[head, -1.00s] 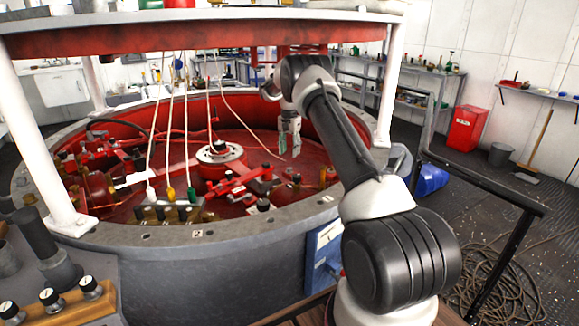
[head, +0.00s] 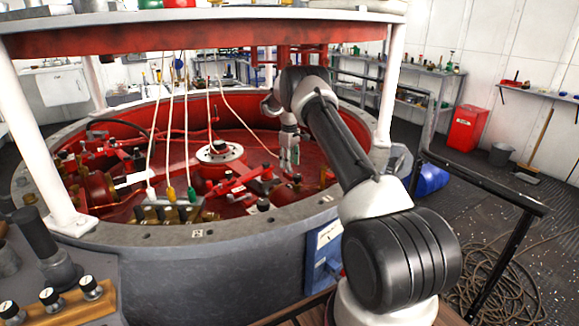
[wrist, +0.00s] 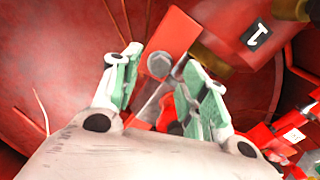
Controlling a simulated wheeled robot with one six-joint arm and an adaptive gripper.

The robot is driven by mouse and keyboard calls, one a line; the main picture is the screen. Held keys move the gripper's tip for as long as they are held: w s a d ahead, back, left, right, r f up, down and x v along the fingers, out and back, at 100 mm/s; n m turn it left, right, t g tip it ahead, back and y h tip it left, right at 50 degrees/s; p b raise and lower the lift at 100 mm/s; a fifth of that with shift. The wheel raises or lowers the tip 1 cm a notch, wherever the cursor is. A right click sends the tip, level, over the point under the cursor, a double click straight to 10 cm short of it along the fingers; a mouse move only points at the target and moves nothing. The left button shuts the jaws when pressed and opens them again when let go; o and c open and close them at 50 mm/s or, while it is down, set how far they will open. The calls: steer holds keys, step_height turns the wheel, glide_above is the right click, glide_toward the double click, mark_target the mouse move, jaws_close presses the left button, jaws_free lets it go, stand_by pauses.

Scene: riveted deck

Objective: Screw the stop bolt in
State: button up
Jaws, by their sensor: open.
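In the wrist view, a grey, round-headed bolt (wrist: 158,65), which looks like the stop bolt, sits at a red bracket (wrist: 174,32). My gripper (wrist: 160,59) is open, with one green-padded finger on each side of the bolt head. I cannot tell whether either pad touches it. The bolt's shank and how deep it sits are not clear. In the head view my gripper (head: 289,158) points down inside the red-lined round basin, right of the central hub (head: 220,152). The bolt is too small to make out there.
A block labelled 1 (wrist: 256,35) stands close right of the bolt in the wrist view. Hanging cords (head: 172,120) and red linkages (head: 238,182) lie left of my gripper. The basin's grey rim (head: 255,223) is in front, and a white post (head: 389,85) stands at right.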

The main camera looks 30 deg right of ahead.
steer(key=shift+f, duration=1)
jaws_close()
steer(key=shift+m, duration=0.3)
steer(key=m, duration=0.3)
steer(key=shift+m, duration=2.3)
jaws_free()
